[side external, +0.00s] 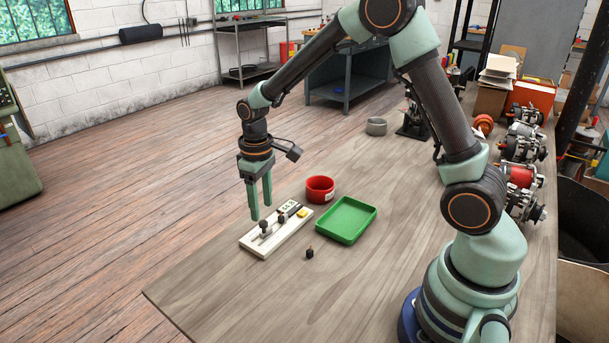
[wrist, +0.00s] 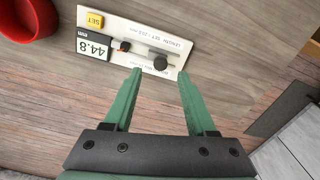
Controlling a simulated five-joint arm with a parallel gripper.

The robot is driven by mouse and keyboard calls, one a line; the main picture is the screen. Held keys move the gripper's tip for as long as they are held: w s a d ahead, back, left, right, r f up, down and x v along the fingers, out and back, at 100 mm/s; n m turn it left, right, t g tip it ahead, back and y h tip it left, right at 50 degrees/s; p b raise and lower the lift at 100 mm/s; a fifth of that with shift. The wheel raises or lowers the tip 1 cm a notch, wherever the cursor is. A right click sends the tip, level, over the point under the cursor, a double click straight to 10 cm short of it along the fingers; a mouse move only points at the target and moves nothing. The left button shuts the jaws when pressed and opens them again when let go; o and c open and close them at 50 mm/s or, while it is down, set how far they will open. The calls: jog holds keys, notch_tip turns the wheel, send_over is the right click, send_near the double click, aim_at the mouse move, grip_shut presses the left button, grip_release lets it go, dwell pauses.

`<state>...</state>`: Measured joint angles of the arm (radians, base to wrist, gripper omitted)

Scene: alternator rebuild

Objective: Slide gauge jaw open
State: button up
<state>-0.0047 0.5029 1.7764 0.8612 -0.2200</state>
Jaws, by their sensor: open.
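The gauge (side external: 252,241) is a white plate lying flat on the bench. In the wrist view the gauge (wrist: 136,22) appears upside down, with a display (wrist: 93,45) reading 44.8 and a yellow SET button (wrist: 95,20). Along a slot in it stand a large dark knob (wrist: 158,61) and a smaller dark piece with an orange mark (wrist: 123,46). My gripper (side external: 261,211) is open and points down above the gauge. In the wrist view its fingertips (wrist: 160,73) are apart, near the large knob; I cannot tell their height. Nothing is between them.
A red round bowl (side external: 320,189) and a green tray (side external: 347,220) stand beside the gauge. Several alternators (side external: 520,175) line the bench's right side. The bench edge runs just beyond the gauge; its front is clear.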

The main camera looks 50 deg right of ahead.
aim_at(263, 221)
notch_tip(263, 221, up, 8)
jog(key=shift+r, duration=0.2)
dwell(0.3)
